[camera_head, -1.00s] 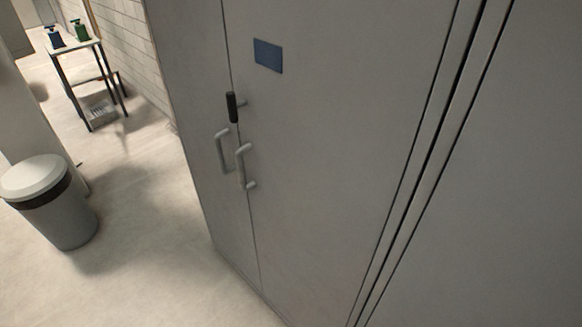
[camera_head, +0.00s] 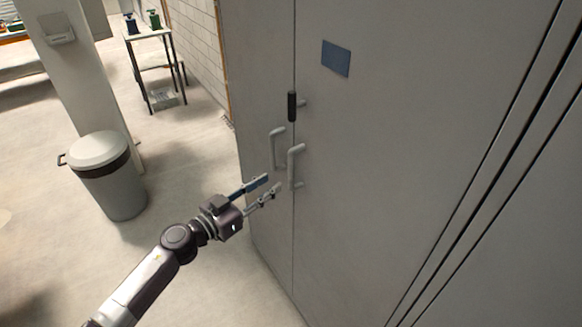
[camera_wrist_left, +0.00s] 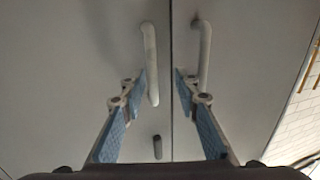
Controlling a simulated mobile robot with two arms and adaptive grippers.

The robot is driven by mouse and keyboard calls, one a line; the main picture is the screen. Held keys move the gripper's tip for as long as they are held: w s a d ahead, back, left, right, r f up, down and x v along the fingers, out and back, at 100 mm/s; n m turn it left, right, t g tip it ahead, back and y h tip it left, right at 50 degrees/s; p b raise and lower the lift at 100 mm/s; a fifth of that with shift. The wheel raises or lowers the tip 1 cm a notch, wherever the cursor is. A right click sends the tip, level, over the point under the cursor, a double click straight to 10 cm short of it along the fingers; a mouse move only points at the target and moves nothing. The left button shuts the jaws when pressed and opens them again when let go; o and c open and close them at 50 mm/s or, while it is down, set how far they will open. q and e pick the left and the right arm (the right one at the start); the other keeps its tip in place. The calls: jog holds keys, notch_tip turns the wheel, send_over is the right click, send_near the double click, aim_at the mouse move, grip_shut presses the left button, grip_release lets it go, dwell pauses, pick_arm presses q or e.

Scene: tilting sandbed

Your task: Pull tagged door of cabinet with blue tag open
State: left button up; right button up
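The grey cabinet's tagged door (camera_head: 400,140) carries a blue tag (camera_head: 336,58) and appears shut. Its pale handle (camera_head: 293,165) stands right of the door seam, below a black lock knob (camera_head: 292,106). The other door's handle (camera_head: 274,148) is just left of the seam. My left gripper (camera_head: 272,185) is open and empty, close to the handles' lower ends. The left wrist view looks upside down; there the tagged door's handle (camera_wrist_left: 150,60) partly appears between my fingers (camera_wrist_left: 160,78), and the other handle (camera_wrist_left: 204,55) lies outside the right finger. Contact cannot be told. My right gripper is out of view.
A lidded grey bin (camera_head: 112,180) stands on the floor at left beside a white pillar (camera_head: 72,70). A small table (camera_head: 150,38) with two bottles is farther back. The floor before the cabinet looks clear.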

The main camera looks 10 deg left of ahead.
aim_at(289, 168)
pick_arm(q)
jog(key=shift+m+h, duration=0.3)
jog(key=shift+h, duration=0.1)
jog(key=w+d+r, duration=0.1)
jog(key=w, duration=0.1)
jog(key=w+d, duration=0.2)
jog(key=w+d+r, duration=0.1)
jog(key=w+d, duration=0.1)
jog(key=shift+w+d+r, duration=0.15)
jog(key=shift+d+r, duration=0.1)
jog(key=shift+r, duration=0.05)
grip_shut()
